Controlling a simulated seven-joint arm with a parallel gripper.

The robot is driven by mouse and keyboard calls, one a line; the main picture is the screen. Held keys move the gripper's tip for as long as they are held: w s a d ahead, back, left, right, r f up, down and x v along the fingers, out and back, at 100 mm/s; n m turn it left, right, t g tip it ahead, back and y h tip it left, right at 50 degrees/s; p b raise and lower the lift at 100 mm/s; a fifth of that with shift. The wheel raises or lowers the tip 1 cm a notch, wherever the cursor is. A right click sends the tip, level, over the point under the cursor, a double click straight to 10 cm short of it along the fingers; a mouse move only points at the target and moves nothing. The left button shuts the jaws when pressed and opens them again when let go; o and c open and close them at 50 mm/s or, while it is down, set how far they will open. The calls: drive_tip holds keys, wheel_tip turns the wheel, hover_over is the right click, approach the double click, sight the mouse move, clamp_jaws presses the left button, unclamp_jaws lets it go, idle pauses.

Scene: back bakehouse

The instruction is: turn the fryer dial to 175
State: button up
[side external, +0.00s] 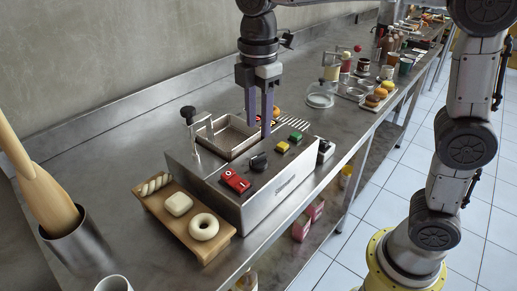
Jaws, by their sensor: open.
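The fryer (269,204) is a steel box on the metal counter with an open rectangular basin (231,131) on top. Its top front panel carries a red switch (235,181), a black dial (259,162), a yellow button (281,147) and a green button (295,136). The dial's markings are too small to read. My gripper (258,132) points straight down above the fryer, behind the dial in the picture. Its two fingers are apart with nothing seen between them. I cannot tell exactly how high the fingertips are.
A wooden board (212,247) with pieces of dough stands left of the fryer. A black-knobbed lever (188,115) rises at the fryer's back left. A metal pot with wooden tools (80,246) is at far left. A tray with buns (373,101) is to the right.

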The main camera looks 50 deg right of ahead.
sight(258, 155)
wheel_tip(258, 155, down, 8)
drive_tip(key=shift+r, duration=0.1)
idle(0.4)
clamp_jaws()
